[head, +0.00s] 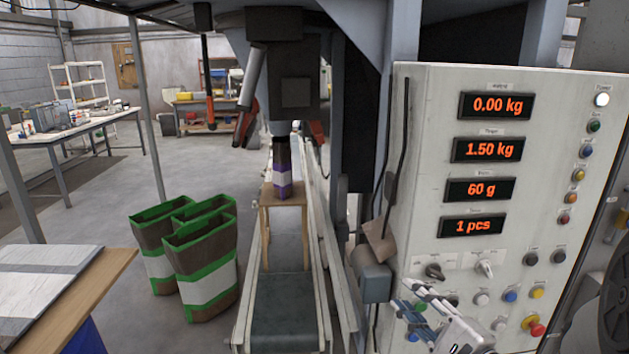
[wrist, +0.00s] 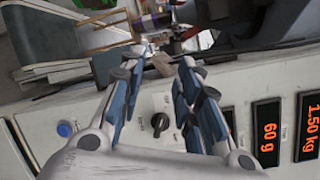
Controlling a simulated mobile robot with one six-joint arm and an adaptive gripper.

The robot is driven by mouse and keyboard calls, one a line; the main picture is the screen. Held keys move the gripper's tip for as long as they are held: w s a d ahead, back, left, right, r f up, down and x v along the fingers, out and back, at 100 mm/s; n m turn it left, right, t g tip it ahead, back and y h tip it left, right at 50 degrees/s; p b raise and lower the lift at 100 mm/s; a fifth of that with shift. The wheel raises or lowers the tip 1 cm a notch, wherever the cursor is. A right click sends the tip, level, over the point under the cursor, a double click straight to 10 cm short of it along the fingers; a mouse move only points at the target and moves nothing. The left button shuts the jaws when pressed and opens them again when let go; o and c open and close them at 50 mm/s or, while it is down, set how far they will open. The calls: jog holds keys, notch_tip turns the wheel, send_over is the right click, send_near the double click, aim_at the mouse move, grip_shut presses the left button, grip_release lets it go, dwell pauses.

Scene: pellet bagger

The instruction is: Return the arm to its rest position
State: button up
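My gripper (head: 408,296) shows at the bottom of the head view, in front of the lower left part of the control panel (head: 440,215). In the wrist view its two blue-grey fingers (wrist: 158,72) are spread apart with nothing between them. Part of the panel and a black knob (wrist: 160,122) show in the gap behind them. I cannot tell whether the fingers touch anything. Most of my arm is outside the head view.
The panel carries a black selector knob (head: 435,272), coloured buttons and a red emergency stop (head: 537,329). A conveyor (head: 287,298) runs left of it, with a purple-and-white bag (head: 284,184) on a wooden stand (head: 285,197). Green-edged bags (head: 207,268) stand on the floor.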

jog(key=s+a+r+n+g+y, duration=0.1)
jog(key=s+a+n+g+y, duration=0.2)
jog(key=s+a+n+g, duration=0.55)
jog(key=s+a+n+g+y, duration=0.25)
jog(key=s+a, duration=0.35)
jog(key=a, duration=0.5)
jog(key=s+d+f+n+g+h, duration=0.1)
jog(key=s+f+n+g+h, duration=0.15)
jog(key=s, duration=0.25)
jog(key=s+d+f+n+g+h, duration=0.1)
jog(key=s+d+n+h, duration=0.15)
jog(key=s, duration=0.25)
jog(key=d+r+n+t+h, duration=0.2)
jog(key=d+n+h, duration=0.1)
jog(key=d+h, duration=0.4)
jog(key=shift+s+d+r+t, duration=0.25)
jog(key=shift+s+d+t, duration=0.1)
jog(key=shift+d, duration=0.6)
jog(key=shift+d, duration=0.1)
